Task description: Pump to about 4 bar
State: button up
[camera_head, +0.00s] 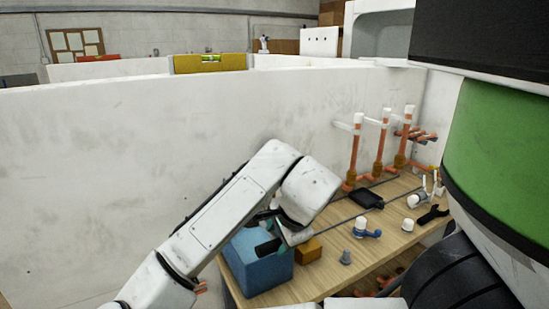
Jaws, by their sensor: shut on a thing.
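A blue box-shaped unit (258,272), which looks like the test pump, stands at the left end of the wooden bench. My white arm comes in from the lower left and bends down over it. My gripper (272,228) is at the top of the blue unit, partly hidden by my wrist. It is shut on what seems to be the pump handle; the held part itself is mostly covered. Dark parts show on top of the unit beside the gripper. No pressure gauge face can be made out.
An orange-brown block (308,250) sits right beside the unit. The bench (330,273) also bears a grey cone (345,257), a blue-and-white valve (364,230), a black flat tool (367,198) and dark pliers (433,214). Copper pipes (378,150) rise behind. A white wall (130,150) stands at left.

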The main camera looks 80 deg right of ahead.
jog(key=shift+g+y, duration=0.5)
jog(key=shift+y, duration=0.1)
jog(key=shift+w+d+r+p, duration=0.15)
jog(key=shift+r+p, duration=0.7)
jog(key=shift+p, duration=0.15)
jog(key=shift+w+d+r+p, duration=0.15)
jog(key=shift+w+r+p, duration=0.05)
jog(key=shift+r+p, duration=0.75)
jog(key=shift+w+d+r+p, duration=0.15)
jog(key=shift+r+p, duration=0.65)
jog(key=shift+p, duration=0.2)
jog(key=shift+r+p, duration=0.4)
jog(key=shift+p, duration=0.1)
jog(key=shift+g+y, duration=0.6)
jog(key=shift+y, duration=0.2)
jog(key=r+p, duration=0.1)
jog(key=p, duration=0.1)
jog(key=r+p, duration=0.2)
jog(key=w+d+r+p, duration=0.1)
jog(key=p, duration=0.1)
jog(key=shift+d+r, duration=0.1)
jog(key=shift+r, duration=0.05)
jog(key=shift+f, duration=0.2)
